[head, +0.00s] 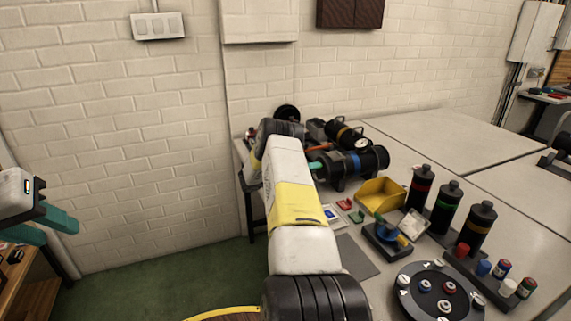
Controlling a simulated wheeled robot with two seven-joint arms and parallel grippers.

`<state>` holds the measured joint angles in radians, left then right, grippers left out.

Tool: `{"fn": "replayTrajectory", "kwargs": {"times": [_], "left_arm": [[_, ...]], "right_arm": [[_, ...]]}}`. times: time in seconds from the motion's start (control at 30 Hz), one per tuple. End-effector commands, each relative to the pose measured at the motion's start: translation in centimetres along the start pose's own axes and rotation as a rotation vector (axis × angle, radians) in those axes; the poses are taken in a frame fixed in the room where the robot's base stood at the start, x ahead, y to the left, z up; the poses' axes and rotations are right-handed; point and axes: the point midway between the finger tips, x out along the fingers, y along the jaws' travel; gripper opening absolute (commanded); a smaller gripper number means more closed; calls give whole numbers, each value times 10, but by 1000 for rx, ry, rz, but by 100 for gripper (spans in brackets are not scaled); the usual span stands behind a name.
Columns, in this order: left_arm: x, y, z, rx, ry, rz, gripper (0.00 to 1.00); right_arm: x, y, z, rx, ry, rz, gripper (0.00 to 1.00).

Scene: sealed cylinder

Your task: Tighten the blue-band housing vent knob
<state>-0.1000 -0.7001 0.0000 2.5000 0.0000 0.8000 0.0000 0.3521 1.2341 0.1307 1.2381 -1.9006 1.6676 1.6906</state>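The blue-band housing (357,162) is a black cylinder with a blue band, lying on its side on the table beyond my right arm. Its left end is partly hidden by my arm, and I cannot make out its vent knob. My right arm reaches across the middle of the view to that end. Only a teal bit of my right gripper (316,166) shows, close beside the housing's left end; whether it touches or grips anything is hidden. My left gripper (56,230) is at the far left, away from the table, its teal fingers apart and empty.
A yellow-band housing (345,134) lies just behind. A yellow bin (381,193), a blue cup on a black stand (387,234), several black bottles (443,208) and a round dark tray (438,277) stand to the right. The back right tabletop (440,132) is clear.

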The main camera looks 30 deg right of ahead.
Motion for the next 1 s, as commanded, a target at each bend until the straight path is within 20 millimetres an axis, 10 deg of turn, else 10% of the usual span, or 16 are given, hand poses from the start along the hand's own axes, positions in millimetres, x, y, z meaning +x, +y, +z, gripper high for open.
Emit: {"fn": "replayTrajectory", "kwargs": {"times": [1.0], "left_arm": [[0,0,0,0,0,0,36]], "right_arm": [[-2,-1,-1,-566,4,0,0]]}}
